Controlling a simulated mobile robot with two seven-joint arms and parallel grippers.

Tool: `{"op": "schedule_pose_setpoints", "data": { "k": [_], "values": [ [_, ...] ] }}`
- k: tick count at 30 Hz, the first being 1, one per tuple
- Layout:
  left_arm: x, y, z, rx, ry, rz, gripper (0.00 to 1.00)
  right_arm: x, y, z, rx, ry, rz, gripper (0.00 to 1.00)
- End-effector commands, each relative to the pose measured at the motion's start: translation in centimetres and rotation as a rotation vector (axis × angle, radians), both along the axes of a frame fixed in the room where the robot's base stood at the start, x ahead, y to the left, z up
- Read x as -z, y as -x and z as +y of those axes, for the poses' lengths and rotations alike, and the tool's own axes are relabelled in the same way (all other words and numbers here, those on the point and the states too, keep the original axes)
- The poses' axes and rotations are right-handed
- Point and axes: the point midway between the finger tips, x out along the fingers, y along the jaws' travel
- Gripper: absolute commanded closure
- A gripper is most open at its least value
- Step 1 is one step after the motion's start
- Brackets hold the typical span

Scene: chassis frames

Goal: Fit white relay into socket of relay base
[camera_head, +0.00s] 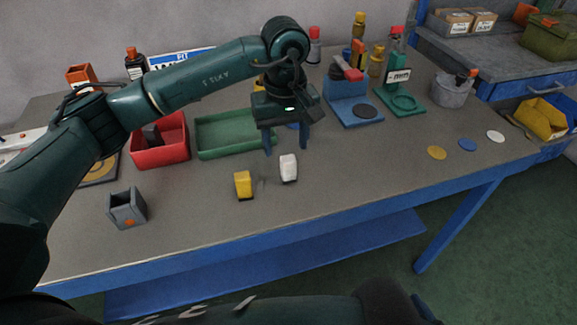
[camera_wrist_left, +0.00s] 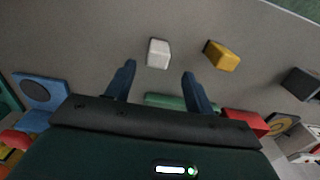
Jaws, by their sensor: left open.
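The white relay (camera_head: 289,168) is a small white block standing on the grey table. It also shows in the wrist view (camera_wrist_left: 159,53), just beyond the gap between my fingertips. My left gripper (camera_head: 286,151) is open and empty, fingers pointing down, just behind the relay in the head view and apart from it. Its two fingers also show in the wrist view (camera_wrist_left: 159,69). A grey block with a square opening and an orange mark, apparently the relay base (camera_head: 125,210), sits at the front left of the table. My right gripper is not in view.
A yellow block (camera_head: 243,186) stands just left of the relay. Behind are a red bin (camera_head: 160,157), a green tray (camera_head: 222,152), a blue stand (camera_head: 350,107) and a green stand (camera_head: 401,101). The table between the yellow block and the grey block is clear.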

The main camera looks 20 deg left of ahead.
Motion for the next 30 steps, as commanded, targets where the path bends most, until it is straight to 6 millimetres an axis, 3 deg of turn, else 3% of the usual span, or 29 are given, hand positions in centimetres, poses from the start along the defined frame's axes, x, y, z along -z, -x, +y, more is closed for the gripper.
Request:
{"op": "schedule_pose_setpoints", "data": {
  "k": [5, 12, 21, 30],
  "values": [
    [1.4, 0.2, -0.2, 0.000, 0.001, 0.004, 0.46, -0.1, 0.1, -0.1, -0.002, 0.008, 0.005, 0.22],
    [4.9, 0.2, -0.5, -0.001, 0.000, 0.004, 0.46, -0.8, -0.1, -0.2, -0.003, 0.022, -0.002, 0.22],
    [5.5, 0.2, -0.6, 0.000, 0.001, -0.001, 0.46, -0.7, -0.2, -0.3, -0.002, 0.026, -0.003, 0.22],
    [5.5, 0.2, -0.6, 0.000, 0.001, -0.001, 0.69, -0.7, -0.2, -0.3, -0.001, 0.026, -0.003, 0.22]
  ]
}}
